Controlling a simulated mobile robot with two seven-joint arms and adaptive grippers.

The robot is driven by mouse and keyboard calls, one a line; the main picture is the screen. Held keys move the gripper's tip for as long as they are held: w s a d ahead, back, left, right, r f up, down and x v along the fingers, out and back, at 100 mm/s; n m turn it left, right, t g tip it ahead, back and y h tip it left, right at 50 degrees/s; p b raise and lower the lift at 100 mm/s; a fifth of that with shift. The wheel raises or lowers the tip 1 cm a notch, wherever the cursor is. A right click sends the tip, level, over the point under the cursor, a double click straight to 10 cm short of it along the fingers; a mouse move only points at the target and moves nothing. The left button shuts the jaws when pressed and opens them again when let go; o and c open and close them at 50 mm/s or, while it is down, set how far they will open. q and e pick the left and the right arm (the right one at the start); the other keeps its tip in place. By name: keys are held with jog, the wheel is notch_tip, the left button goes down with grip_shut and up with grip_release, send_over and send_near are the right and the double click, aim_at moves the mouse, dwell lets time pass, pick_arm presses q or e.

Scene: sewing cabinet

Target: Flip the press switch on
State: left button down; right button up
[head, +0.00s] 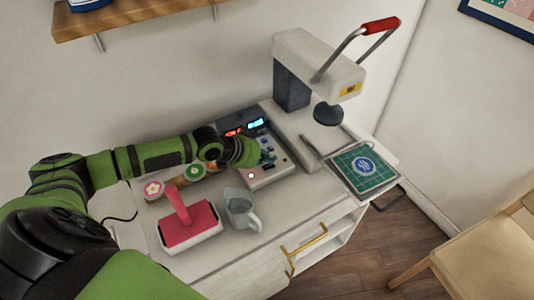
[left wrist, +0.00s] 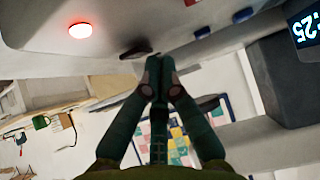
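The press (head: 318,62) is a white machine with a red-grip handle (head: 380,26). Its control box (head: 268,178) stands beside it, with lit red and blue displays (head: 244,128). In the left wrist view, a small dark switch lever (left wrist: 137,50) sits on the pale panel, next to a glowing red lamp (left wrist: 86,31). My left gripper (head: 268,158) is over the control box face and hides part of it. In the left wrist view its fingertips (left wrist: 156,64) are together, empty, close beside the lever; I cannot tell whether they touch it. My right gripper is not in view.
A pink-handled roller or pad (head: 190,230), a grey pitcher (head: 241,208) and round patterned pieces (head: 153,190) stand on the white cabinet top (head: 300,208) near my left arm. A green mat (head: 362,169) lies under the press. A wooden chair (head: 470,255) stands at right.

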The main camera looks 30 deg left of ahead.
pick_arm(q)
jog(key=shift+s+a+p, duration=0.4)
jog(key=shift+s+p, duration=0.1)
jog(key=shift+s, duration=0.15)
jog(key=shift+s+f, duration=0.1)
jog(key=v, duration=1.2)
jog(key=shift+r, duration=0.25)
